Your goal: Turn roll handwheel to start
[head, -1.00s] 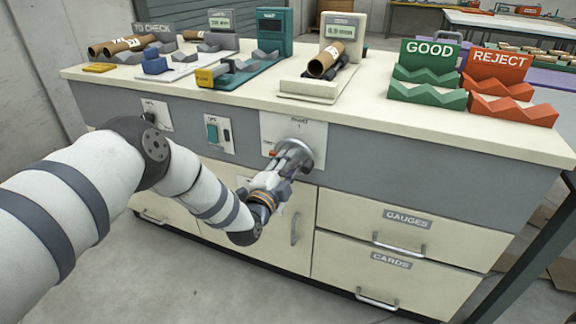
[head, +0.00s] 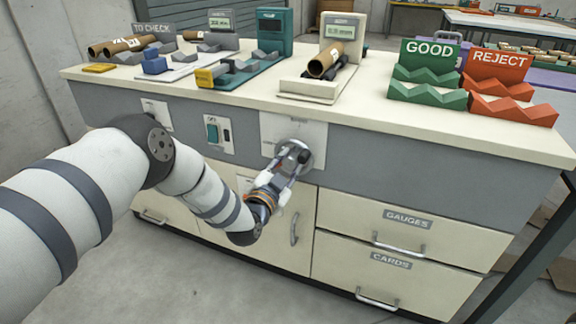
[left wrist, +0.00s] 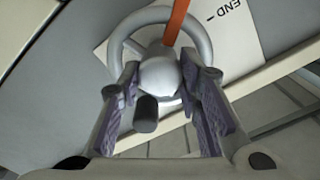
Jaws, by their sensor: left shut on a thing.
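The roll handwheel (head: 318,157) is a grey metal ring on a white plate on the bench front. My left gripper (head: 284,172) is at it, with its fingers reaching to its middle. In the left wrist view the handwheel's ring (left wrist: 205,42) surrounds a round grey hub (left wrist: 160,76), and my left gripper's (left wrist: 159,68) two padded fingers are closed on either side of the hub. A dark crank knob (left wrist: 146,114) sticks out between the fingers. An orange pointer (left wrist: 176,20) reaches up from the hub, left of the word END (left wrist: 228,10). My right gripper is out of view.
Drawer and door handles (head: 295,228) stick out below. On the bench top stand a gauge with a brown tube (head: 326,60), a green GOOD rack (head: 428,75) and a red REJECT rack (head: 498,78).

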